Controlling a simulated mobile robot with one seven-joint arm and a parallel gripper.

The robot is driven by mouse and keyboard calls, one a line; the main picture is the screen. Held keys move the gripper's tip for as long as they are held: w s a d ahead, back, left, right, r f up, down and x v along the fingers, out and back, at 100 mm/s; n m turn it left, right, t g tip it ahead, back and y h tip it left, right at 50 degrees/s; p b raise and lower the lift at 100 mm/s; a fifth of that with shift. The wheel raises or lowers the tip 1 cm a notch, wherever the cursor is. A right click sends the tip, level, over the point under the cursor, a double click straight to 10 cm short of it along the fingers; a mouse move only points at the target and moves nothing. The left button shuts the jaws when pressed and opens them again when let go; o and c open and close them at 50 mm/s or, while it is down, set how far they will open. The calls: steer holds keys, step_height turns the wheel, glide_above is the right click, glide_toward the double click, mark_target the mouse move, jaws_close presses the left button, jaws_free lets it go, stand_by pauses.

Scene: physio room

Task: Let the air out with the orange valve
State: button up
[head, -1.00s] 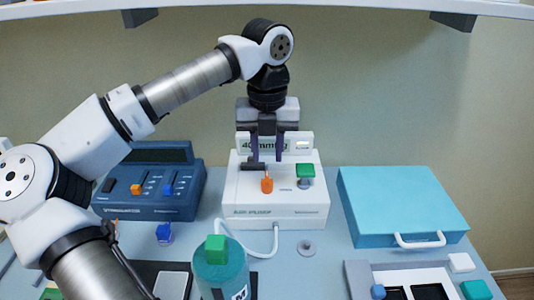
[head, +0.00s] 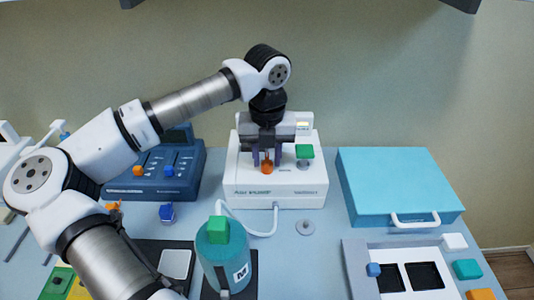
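The white pump box (head: 277,187) stands at the back middle of the table, with a display on its upper part. Its orange valve (head: 267,167) is on the front top, left of a green knob (head: 305,152). My gripper (head: 267,158) is over the box, pointing down, with its two dark fingers apart. One finger is on each side of the orange valve, at about its height in the picture. I cannot tell whether either finger touches it. My gripper hides part of the display and the box's back.
A blue stimulator unit (head: 152,178) stands left of the pump. A turquoise case (head: 395,185) lies to the right. A teal bottle with a green cap (head: 222,257) stands in front, near a white hose (head: 245,227). A grey tray (head: 362,285) is front right.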

steer(key=c, duration=0.6)
steer(key=shift+c, duration=0.2)
steer(key=shift+m+b, duration=0.3)
steer(key=shift+b, duration=0.1)
steer(key=shift+f+m+b, duration=0.15)
steer(key=shift+m+b, duration=1.5)
steer(key=shift+m, duration=0.15)
steer(key=m+b, duration=0.2)
steer(key=m, duration=0.3)
steer(key=shift+m, duration=0.3)
steer(key=m+b, duration=0.1)
steer(key=m, duration=0.4)
steer(key=shift+r+m+b, duration=0.2)
steer(key=shift+m+b, duration=0.2)
